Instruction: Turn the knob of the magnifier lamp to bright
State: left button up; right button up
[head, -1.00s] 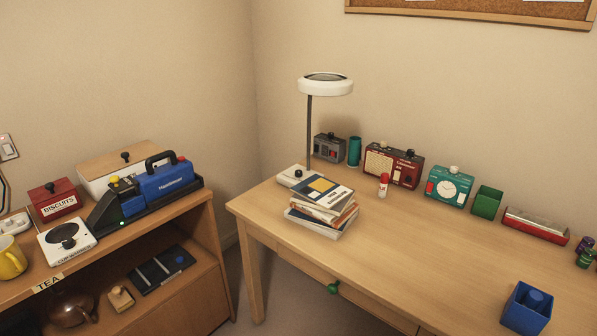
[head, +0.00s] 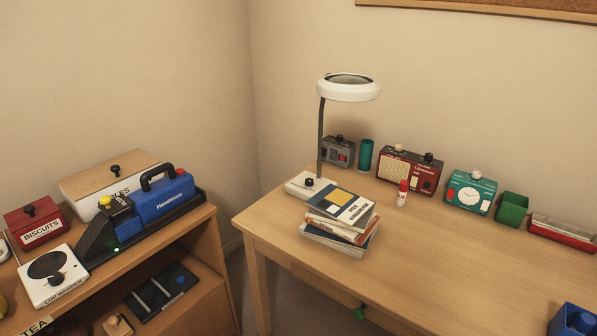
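The magnifier lamp (head: 347,88) stands at the back left corner of the desk, with a white ring head on a dark upright stem. Its white base (head: 298,186) rests on the desktop and carries a small black knob (head: 308,182). The marking around the knob is too small to read. A stack of books (head: 341,222) stands just in front of the base and partly hides it. Neither of my grippers shows in the head view.
The desk (head: 440,245) has clear room right of the books. A red-capped white bottle (head: 402,194), a red radio (head: 410,170) and a teal clock (head: 470,191) stand towards the back. A low shelf with a blue handheld vacuum (head: 160,199) is at left, across a gap.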

aim_at(308, 182)
jog(key=i+j, duration=0.55)
jog(key=j, duration=0.15)
jog(key=i+j+z, duration=0.1)
jog(key=z, duration=1.75)
